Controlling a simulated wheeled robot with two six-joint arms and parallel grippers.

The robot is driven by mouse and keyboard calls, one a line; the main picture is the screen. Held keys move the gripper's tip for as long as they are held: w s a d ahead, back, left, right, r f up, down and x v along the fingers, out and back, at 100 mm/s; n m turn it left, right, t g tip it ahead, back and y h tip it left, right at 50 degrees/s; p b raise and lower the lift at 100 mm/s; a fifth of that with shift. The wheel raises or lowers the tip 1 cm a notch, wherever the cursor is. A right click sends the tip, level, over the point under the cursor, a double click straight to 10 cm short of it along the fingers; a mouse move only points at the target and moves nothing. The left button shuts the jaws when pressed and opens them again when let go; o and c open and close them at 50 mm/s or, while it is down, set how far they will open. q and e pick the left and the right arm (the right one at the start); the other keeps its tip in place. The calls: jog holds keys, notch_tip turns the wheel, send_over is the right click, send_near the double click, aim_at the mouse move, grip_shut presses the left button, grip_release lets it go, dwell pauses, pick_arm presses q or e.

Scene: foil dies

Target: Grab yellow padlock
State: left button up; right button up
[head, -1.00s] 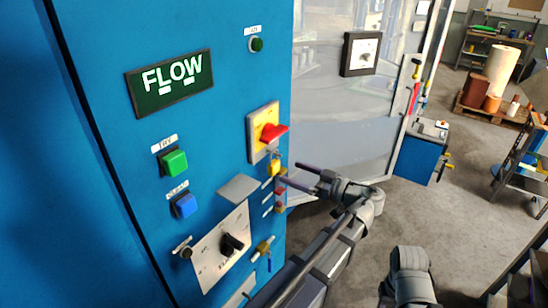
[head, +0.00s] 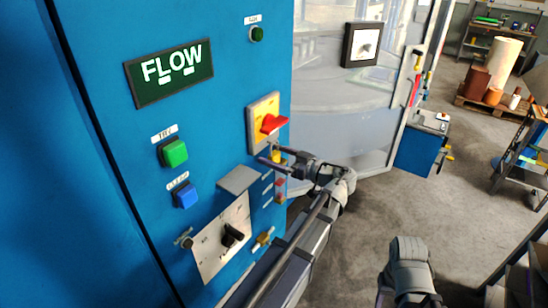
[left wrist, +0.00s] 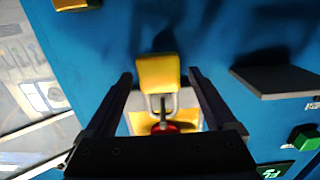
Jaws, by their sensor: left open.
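The yellow padlock (head: 277,156) hangs by its shackle below the red switch handle (head: 272,123) on the blue cabinet. In the left wrist view the yellow padlock (left wrist: 158,75) shows upside down, with its shackle near the red handle (left wrist: 166,127). My left gripper (head: 269,154) is open at the padlock. In the left wrist view its fingers (left wrist: 160,74) stand on either side of the padlock body, with a small gap on each side. The padlock is partly hidden by the fingers in the head view.
A small grey shelf (head: 239,178) juts out left of the gripper; it also shows in the left wrist view (left wrist: 278,80). Reddish padlocks (head: 281,190) hang just below. A brass-coloured piece (head: 263,238) sits lower on the cabinet. A glass panel (head: 340,125) stands behind.

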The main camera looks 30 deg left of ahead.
pick_arm(q)
jog(key=shift+a, duration=0.25)
jog(key=shift+d, duration=0.1)
jog(key=shift+c, duration=0.2)
grip_shut()
